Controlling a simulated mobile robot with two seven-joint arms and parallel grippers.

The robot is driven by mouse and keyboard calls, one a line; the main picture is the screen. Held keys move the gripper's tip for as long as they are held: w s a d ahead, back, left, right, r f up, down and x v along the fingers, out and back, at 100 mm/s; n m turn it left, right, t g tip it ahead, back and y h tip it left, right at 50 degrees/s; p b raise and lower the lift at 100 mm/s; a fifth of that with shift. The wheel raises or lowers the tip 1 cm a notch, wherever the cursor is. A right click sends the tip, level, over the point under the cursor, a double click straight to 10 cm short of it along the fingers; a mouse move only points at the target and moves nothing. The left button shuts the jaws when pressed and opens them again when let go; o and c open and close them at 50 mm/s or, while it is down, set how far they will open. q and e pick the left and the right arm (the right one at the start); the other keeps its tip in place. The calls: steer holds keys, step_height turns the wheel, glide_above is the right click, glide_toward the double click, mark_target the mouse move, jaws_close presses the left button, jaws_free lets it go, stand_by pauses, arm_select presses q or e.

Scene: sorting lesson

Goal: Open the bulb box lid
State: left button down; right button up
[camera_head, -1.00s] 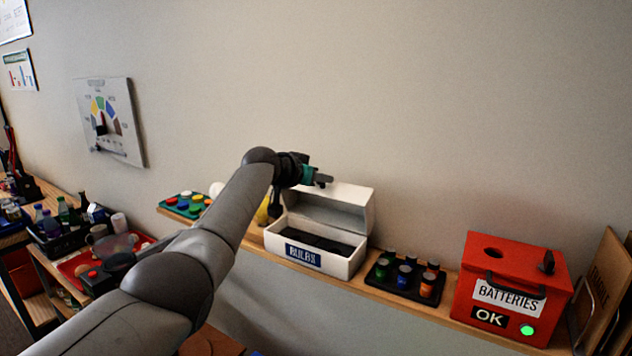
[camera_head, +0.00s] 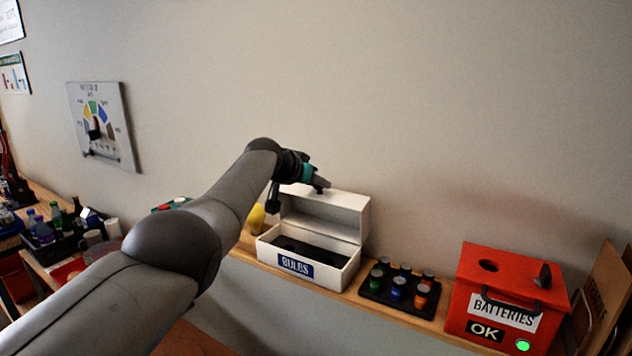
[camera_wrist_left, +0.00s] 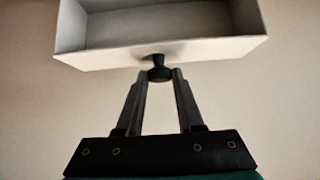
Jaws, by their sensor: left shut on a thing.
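The white bulb box (camera_head: 333,276), labelled BULBS, stands on the wooden shelf. Its lid (camera_head: 345,226) is raised at the back, and the dark inside of the box shows. My left gripper (camera_head: 319,184) is at the top of the raised lid. In the left wrist view the lid (camera_wrist_left: 205,48) fills the top, and its small black knob (camera_wrist_left: 158,72) sits between the fingertips of my left gripper (camera_wrist_left: 159,80), which is shut on it. My right gripper is not in view.
A black tray of batteries (camera_head: 372,293) and a red BATTERIES box (camera_head: 463,305) stand right of the bulb box. A yellow bulb (camera_head: 256,218) is at its left, partly behind my arm. The wall rises close behind the shelf.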

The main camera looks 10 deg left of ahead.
arm_select(q)
steer(key=shift+w+d+r, duration=0.1)
steer(key=shift+w+r, duration=0.05)
steer(key=shift+r, duration=0.45)
steer(key=c, duration=0.9)
jaws_free()
steer(key=o, duration=0.3)
steer(key=shift+f, duration=0.15)
steer(key=shift+o, duration=0.3)
steer(key=shift+f, duration=0.15)
